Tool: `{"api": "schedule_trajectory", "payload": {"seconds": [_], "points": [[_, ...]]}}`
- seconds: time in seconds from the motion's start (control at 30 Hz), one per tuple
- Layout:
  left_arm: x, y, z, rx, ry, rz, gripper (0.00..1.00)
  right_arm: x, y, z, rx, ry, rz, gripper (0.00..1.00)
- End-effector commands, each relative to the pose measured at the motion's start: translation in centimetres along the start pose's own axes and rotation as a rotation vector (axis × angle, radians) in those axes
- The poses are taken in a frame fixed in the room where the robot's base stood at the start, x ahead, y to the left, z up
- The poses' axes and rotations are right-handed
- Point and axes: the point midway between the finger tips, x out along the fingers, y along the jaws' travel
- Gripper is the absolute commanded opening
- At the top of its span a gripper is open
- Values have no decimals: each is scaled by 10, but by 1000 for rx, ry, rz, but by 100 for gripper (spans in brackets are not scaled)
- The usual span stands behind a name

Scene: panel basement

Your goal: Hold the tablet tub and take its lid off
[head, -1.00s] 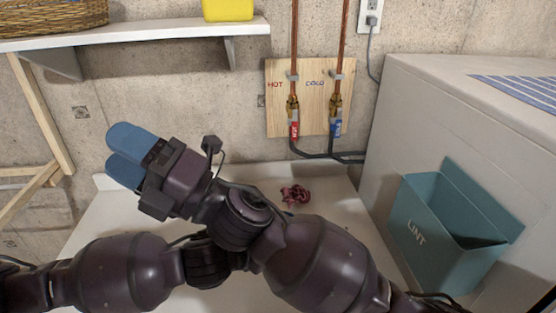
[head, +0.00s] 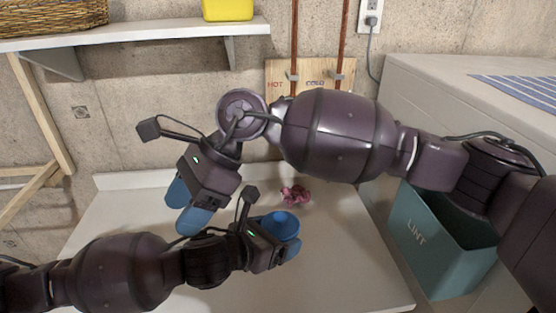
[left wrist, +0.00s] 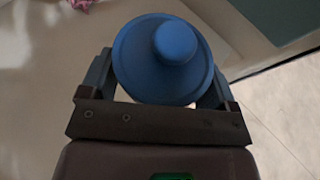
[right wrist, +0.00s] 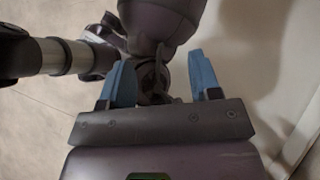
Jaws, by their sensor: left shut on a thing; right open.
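The tablet tub shows as a round blue lid (head: 283,221) in the head view. The left wrist view shows this lid (left wrist: 160,72) from above, with a round knob in its middle; the lid hides the tub's body. My left gripper (head: 285,240) is shut around the tub, one finger on each side in the left wrist view. My right gripper (head: 184,206) is open and empty, pointing down to the left of the tub in the head view. Its two blue fingers stand apart in the right wrist view (right wrist: 163,82), with nothing between them.
A crumpled pink cloth (head: 295,195) lies on the white worktop (head: 335,260) behind the tub. A teal lint bin (head: 435,245) hangs on the white appliance (head: 450,85) at right. A shelf (head: 150,32) with a yellow box (head: 228,9) runs along the wall above. The worktop's front right is clear.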

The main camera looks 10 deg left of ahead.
Motion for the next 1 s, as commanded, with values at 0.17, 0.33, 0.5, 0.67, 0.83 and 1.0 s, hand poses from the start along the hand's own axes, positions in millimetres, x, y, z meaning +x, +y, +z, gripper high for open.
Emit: {"api": "schedule_trajectory", "payload": {"seconds": [0.17,0.33,0.5,0.67,0.83,1.0], "points": [[0,0,0,0,-1,0,40,-49,1,-50,-48,335,-4,57],[0,0,0,0,-1,0,40,-95,3,-81,-51,578,-4,57],[0,0,0,0,-1,0,40,-122,6,-96,-40,710,-4,57],[0,0,0,0,-1,0,40,-126,7,-103,-35,745,-2,57],[0,0,0,0,0,0,40,-112,7,-115,-34,744,0,57],[0,0,0,0,0,0,40,-92,6,-134,-34,743,0,57]]}}
